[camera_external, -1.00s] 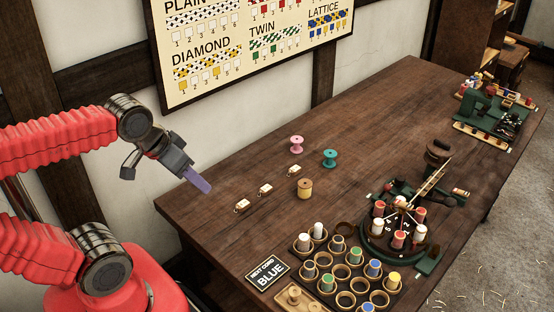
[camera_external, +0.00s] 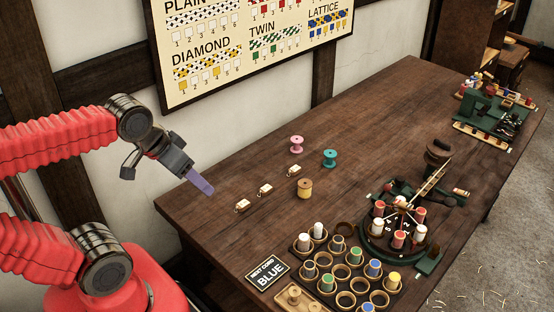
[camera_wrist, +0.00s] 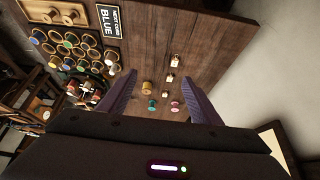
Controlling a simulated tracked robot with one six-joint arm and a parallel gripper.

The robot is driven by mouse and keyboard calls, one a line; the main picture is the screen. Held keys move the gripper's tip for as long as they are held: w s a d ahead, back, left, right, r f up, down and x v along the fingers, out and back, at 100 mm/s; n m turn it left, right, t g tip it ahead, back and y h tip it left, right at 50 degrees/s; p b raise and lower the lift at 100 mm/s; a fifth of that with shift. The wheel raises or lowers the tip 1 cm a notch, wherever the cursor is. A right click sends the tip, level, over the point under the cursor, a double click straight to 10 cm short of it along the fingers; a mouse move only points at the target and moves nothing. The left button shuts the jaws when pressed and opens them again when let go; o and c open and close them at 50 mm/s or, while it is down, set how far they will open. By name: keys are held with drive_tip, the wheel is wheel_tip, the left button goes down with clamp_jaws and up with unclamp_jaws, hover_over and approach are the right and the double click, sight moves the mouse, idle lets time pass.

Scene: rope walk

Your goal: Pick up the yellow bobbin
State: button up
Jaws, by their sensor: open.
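The yellow bobbin (camera_external: 393,279) stands upright in the dark rack (camera_external: 372,303), in a ring near its right edge. Its top is yellow. In the wrist view the rack of bobbins shows at the upper left, but I cannot tell the yellow one there for sure. My gripper (camera_external: 204,187) is in the air above the table's left end, far to the left of the rack. In the wrist view its two dark purple fingers (camera_wrist: 162,75) are apart with nothing held between them.
A tan spool (camera_external: 305,190), a pink spool (camera_external: 296,144) and a teal spool (camera_external: 329,158) stand on the table, near small tagged pieces (camera_external: 265,189). A green braiding machine (camera_external: 430,262) with red and white bobbins stands behind the rack. The sign (camera_external: 268,276) reads "NEXT CORD BLUE".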

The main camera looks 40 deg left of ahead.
drive_tip(key=shift+w, duration=0.15)
drive_tip(key=w+d+f+t+h, duration=0.15)
drive_tip(key=w+d+f, duration=0.25)
drive_tip(key=w, duration=0.6)
drive_tip(key=w+d+f+t, duration=0.2)
drive_tip(key=w+d+f, duration=0.15)
drive_tip(key=w, duration=0.65)
drive_tip(key=w+f+n+t+y, duration=0.1)
drive_tip(key=w+f+n+t, duration=0.1)
drive_tip(key=w+f, duration=0.35)
drive_tip(key=t+y, duration=0.2)
drive_tip(key=y, duration=0.1)
approach(305, 189)
drive_tip(key=shift+w+a+r+n, duration=0.1)
drive_tip(key=shift+w+n, duration=0.1)
drive_tip(key=shift+w, duration=0.35)
drive_tip(key=shift+w+a+r+n, duration=0.1)
drive_tip(key=shift+w+n, duration=0.1)
drive_tip(key=shift+w, duration=0.3)
drive_tip(key=shift+a+f+y, duration=0.3)
drive_tip(key=shift+f+y, duration=0.05)
drive_tip(key=shift+f, duration=0.15)
